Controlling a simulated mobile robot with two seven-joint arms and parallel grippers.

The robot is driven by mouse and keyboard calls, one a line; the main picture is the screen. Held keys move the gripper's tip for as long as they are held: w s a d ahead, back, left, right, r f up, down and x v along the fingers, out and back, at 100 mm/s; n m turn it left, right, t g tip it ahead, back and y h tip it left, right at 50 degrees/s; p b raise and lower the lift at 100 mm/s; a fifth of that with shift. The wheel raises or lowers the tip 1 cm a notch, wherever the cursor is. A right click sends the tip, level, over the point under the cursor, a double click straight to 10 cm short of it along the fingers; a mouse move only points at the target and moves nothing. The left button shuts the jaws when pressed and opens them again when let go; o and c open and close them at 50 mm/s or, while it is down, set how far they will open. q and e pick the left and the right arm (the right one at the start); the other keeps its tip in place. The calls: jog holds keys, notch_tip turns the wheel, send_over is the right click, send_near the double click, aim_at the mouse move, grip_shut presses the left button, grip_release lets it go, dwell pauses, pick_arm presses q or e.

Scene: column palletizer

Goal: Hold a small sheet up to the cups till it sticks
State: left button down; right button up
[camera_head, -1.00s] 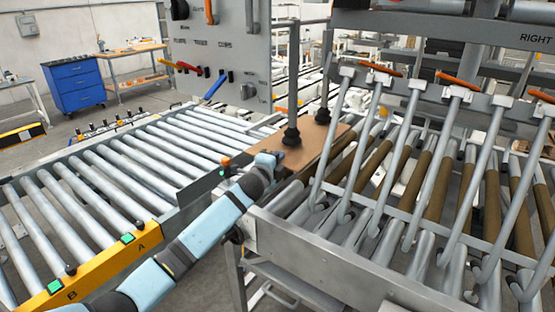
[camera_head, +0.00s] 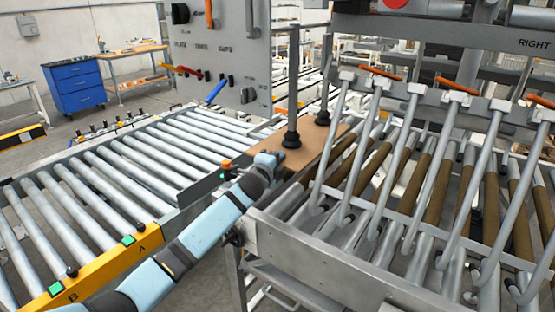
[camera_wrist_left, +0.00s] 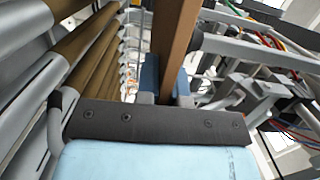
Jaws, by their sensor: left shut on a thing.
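A small brown sheet (camera_head: 309,146) lies roughly level under two black suction cups on vertical rods. The near cup (camera_head: 291,140) and the far cup (camera_head: 322,118) appear to meet its top face, though I cannot tell whether they press on it. My left gripper (camera_head: 272,160) is at the sheet's near left edge. In the left wrist view the sheet (camera_wrist_left: 176,45) shows edge-on between the blue fingers of my left gripper (camera_wrist_left: 166,88), which is shut on it. My right gripper is not in view.
A roller conveyor (camera_head: 110,180) with a yellow end rail (camera_head: 95,268) lies to the left. A rack of slanted bars (camera_head: 400,165) over rollers stands at right. A grey panel (camera_head: 222,50) with coloured handles stands behind. A blue cabinet (camera_head: 75,87) is far off.

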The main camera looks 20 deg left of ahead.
pick_arm(q)
jog(key=c, duration=1.2)
grip_release()
jog(key=shift+o, duration=0.2)
jog(key=shift+s, duration=0.1)
jog(key=s+a, duration=0.3)
jog(key=s, duration=0.8)
jog(key=s+a, duration=0.3)
jog(key=s, duration=0.9)
jog(key=shift+p, duration=0.3)
jog(key=shift+w, duration=0.1)
jog(key=s+d+f+n+g, duration=0.3)
jog(key=s+f+n, duration=0.5)
jog(key=s+f, duration=0.5)
jog(key=s+d+f+n+g+p, duration=0.1)
jog(key=s+d+f+n+g, duration=0.2)
jog(key=s+f+n, duration=0.6)
jog(key=s+d+f, duration=0.1)
jog(key=s+f, duration=0.4)
jog(key=f, duration=0.1)
jog(key=shift+s+g, duration=0.3)
